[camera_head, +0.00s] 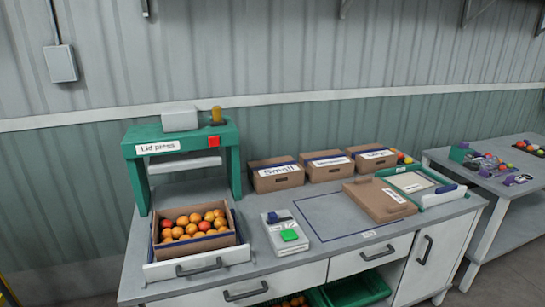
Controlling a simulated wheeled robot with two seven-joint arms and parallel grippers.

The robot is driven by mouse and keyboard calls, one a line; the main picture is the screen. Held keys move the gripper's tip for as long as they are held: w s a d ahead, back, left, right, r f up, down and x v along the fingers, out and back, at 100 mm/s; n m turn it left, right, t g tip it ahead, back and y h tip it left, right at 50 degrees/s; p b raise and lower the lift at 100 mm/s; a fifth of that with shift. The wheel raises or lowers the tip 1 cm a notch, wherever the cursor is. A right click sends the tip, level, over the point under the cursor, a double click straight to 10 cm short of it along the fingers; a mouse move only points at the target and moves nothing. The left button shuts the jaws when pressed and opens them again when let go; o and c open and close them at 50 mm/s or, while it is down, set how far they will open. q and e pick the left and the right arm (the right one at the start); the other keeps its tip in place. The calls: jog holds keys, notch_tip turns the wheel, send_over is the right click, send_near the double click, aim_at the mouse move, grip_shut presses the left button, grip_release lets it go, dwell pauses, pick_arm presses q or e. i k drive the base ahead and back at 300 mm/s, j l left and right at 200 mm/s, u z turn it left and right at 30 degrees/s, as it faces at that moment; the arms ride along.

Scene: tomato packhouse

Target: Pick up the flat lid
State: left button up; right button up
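A flat brown lid (380,199) with a small white label lies on the worktop (335,250), at the right side of a blue outlined rectangle. It sits just left of a green-framed tray. An open cardboard box (211,242) full of orange and red tomatoes (193,224) stands in the lid press (182,145) at the left. Neither of my grippers is in view.
Three closed boxes, one labelled Small (277,178), stand along the back. A small device with a green button (289,235) is near the front. The green-framed tray (418,186) is at the right. The outlined area's middle is clear. Another table (512,188) stands at right.

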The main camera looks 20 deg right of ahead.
aim_at(383, 203)
jog(key=j+z, duration=0.1)
jog(key=z, duration=1.2)
jog(key=i+l+u, duration=0.35)
jog(key=i+l, duration=0.2)
jog(key=i, duration=0.15)
